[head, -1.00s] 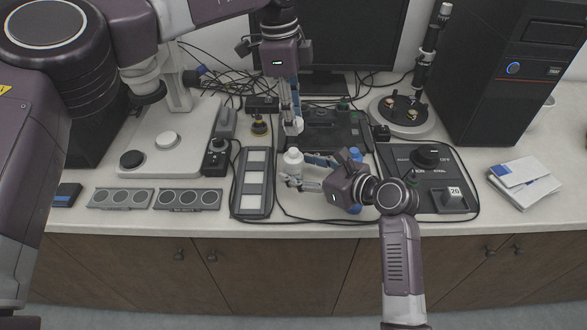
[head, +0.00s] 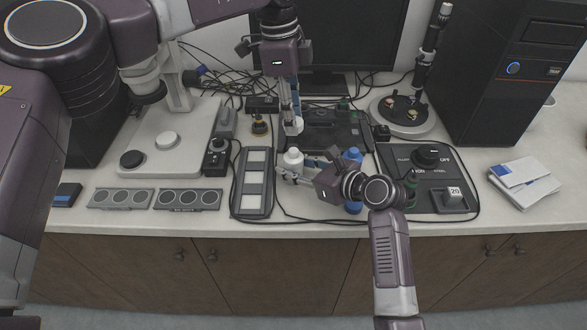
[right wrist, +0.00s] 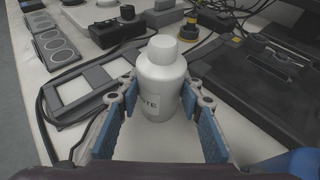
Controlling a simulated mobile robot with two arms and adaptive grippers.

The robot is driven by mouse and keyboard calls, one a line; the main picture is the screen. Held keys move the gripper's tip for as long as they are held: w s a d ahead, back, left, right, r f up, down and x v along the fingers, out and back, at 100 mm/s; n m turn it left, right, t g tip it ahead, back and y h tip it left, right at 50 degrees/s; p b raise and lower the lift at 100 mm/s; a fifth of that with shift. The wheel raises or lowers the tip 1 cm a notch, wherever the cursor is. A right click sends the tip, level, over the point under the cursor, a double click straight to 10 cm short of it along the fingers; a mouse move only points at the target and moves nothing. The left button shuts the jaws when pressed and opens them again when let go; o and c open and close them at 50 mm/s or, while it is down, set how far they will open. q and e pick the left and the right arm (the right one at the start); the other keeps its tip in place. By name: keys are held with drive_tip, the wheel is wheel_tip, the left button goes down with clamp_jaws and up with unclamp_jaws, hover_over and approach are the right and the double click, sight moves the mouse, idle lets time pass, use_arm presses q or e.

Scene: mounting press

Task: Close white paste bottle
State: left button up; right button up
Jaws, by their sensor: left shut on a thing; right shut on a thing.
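The white paste bottle (head: 293,158) stands upright near the counter's front, right of a dark framed tray. It also shows in the right wrist view (right wrist: 160,85), with part of a label and a narrower white top; I cannot tell whether that top is bare neck or cap. My right gripper (head: 289,171) is shut on the bottle, its blue-padded fingers (right wrist: 157,103) on either side. My left gripper (head: 296,118) points down behind the bottle, shut on a small white piece (head: 297,126), which looks like a cap, held above and apart from the bottle.
The dark framed tray (head: 238,199) lies left of the bottle. A black press base (head: 335,130) is behind. Blue-capped items (head: 353,155) stand near my right wrist. A control box (head: 428,176) is at right. Cables run along the counter; its front edge is close.

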clamp_jaws()
use_arm(q)
hover_over(294, 150)
drive_tip(key=shift+a+f, duration=0.15)
drive_tip(key=shift+f, duration=2.35)
drive_tip(key=shift+f, duration=0.1)
drive_tip(key=shift+f, duration=0.75)
drive_tip(key=shift+f, duration=0.6)
